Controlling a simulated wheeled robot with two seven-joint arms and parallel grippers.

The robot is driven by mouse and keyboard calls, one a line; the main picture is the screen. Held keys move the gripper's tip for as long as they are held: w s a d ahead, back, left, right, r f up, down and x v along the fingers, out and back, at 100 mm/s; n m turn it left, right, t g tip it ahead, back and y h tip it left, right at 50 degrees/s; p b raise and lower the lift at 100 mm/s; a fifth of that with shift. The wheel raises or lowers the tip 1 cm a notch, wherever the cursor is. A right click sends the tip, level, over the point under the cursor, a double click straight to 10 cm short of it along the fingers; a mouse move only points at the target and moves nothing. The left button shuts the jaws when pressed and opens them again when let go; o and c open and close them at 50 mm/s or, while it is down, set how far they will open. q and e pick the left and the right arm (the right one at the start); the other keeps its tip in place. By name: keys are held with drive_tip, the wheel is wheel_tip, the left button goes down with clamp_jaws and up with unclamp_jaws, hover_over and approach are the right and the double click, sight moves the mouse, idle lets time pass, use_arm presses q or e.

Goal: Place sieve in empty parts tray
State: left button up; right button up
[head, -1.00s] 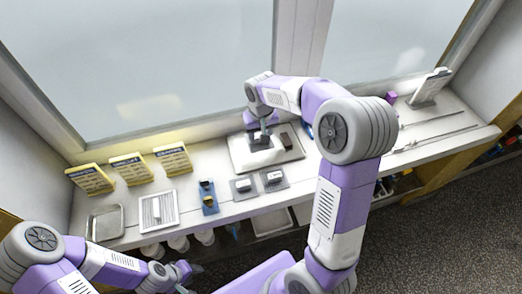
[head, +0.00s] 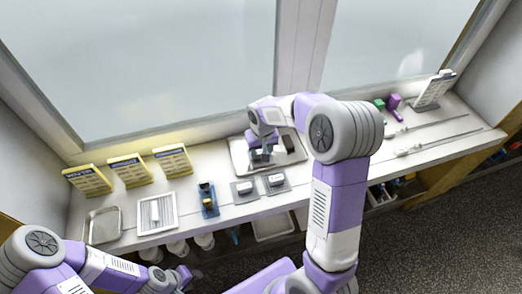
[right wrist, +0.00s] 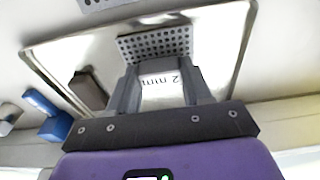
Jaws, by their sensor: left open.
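The sieve (right wrist: 155,44) is a grey perforated plate with a white block marked "2 mm". In the right wrist view my right gripper (right wrist: 163,85) has a finger against each side of this block and appears shut on it. In the head view my right gripper (head: 262,155) is over a shiny metal tray (head: 238,163) at the middle of the bench. The sieve is mostly hidden there, and I cannot tell whether it touches the tray. Another shallow metal tray (head: 104,226), at the left, looks empty. My left gripper (head: 182,277) is open, low at the bottom left.
A dark block (right wrist: 88,90) lies in the middle tray. A white-framed panel (head: 157,214), a blue holder (head: 208,200) and two grey plates with white blocks (head: 244,188) stand along the front. Yellow cards (head: 130,170) stand behind. Long rods lie at the right.

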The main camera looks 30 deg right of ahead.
drive_tip(key=o, duration=0.4)
drive_tip(key=shift+r, duration=0.25)
wheel_tip(320, 180, up, 12)
drive_tip(key=s+p, duration=0.1)
drive_tip(key=p, duration=0.2)
drive_tip(key=shift+s+a, duration=0.2)
drive_tip(key=shift+s, duration=0.05)
